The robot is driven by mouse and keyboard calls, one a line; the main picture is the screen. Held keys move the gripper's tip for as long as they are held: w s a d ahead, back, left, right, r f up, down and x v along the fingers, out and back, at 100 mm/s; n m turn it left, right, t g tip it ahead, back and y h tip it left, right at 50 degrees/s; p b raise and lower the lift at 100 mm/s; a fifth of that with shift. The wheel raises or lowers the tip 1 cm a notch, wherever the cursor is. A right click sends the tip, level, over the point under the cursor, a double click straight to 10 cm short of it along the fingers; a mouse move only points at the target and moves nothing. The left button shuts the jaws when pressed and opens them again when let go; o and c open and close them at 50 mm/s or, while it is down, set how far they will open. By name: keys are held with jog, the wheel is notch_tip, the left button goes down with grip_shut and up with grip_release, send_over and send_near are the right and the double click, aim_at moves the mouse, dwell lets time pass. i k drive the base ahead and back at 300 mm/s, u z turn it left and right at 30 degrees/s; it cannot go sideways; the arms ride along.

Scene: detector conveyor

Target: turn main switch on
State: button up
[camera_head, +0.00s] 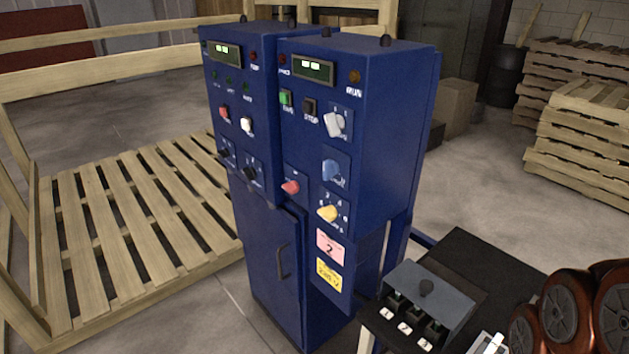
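A blue control cabinet (378,110) with two front panels stands in the middle of the view. Its right panel carries a white rotary knob (335,124), a blue rotary knob (332,172), a yellow rotary knob (328,212) and a red knob (290,187). The left panel has a red button (224,112), a white button (247,125) and two black knobs. Labels are too small to read, so I cannot tell which control is the main switch. Both small displays are lit green. I cannot make out my gripper in this view.
A grey box with black switches (433,287) sits on a dark-topped stand at the lower right. Brown and black wheel-like parts (558,312) fill the lower right corner. A wooden pallet (150,230) with rails lies left. Stacked pallets (590,120) stand right.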

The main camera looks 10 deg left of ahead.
aim_at(292, 187)
jog(key=u, duration=0.35)
jog(key=k, duration=0.5)
jog(key=u, duration=1.55)
jog(key=i, duration=0.95)
jog(key=z, duration=0.6)
